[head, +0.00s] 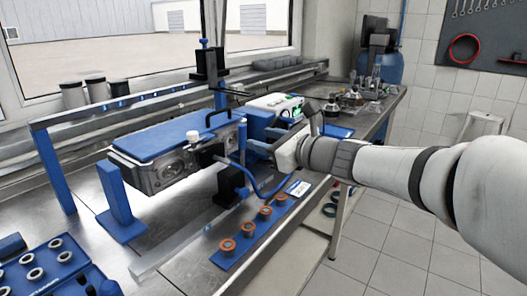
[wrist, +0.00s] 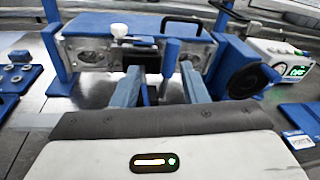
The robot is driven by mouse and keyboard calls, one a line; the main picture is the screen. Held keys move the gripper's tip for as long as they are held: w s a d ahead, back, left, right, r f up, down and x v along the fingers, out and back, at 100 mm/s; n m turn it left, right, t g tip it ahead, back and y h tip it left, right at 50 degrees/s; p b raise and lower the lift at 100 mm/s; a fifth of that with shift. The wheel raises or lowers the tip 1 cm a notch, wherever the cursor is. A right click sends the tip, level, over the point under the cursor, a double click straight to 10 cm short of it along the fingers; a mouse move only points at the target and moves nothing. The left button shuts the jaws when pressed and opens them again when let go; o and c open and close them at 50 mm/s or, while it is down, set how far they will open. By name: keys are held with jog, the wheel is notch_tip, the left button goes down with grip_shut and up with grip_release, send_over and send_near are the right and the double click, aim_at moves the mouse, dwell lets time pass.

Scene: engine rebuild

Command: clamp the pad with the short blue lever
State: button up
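A short blue lever (wrist: 172,55) stands upright in front of the metal cylinder head (wrist: 95,55). In the wrist view it shows between the fingers of my gripper (wrist: 160,70), nearer the right one. The fingers are apart and I see nothing gripped; contact with the lever is unclear. In the head view the lever (head: 242,142) is just left of my gripper (head: 256,141). A white knob (head: 192,136) on a dark clamp piece (head: 210,154) sits left of the lever. Which part is the pad to clamp is unclear.
A blue cover (head: 170,135) with a black handle (head: 222,113) lies over the cylinder head. A black disc on a blue mount (wrist: 243,80) stands right of my fingers. A blue strip with copper rings (head: 247,243) lies in front. A display box (wrist: 285,65) is at right.

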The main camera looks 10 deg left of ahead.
aim_at(245, 129)
jog(key=w+a+m, duration=0.1)
jog(key=w+a, duration=0.2)
jog(key=w+a+m+t+b, duration=0.1)
jog(key=w+a+m, duration=0.1)
jog(key=w+a, duration=0.1)
jog(key=shift+w+a+f+y, duration=0.2)
jog(key=shift+w+a+y, duration=0.15)
jog(key=shift+a, duration=0.45)
jog(key=shift+c, duration=0.3)
grip_shut()
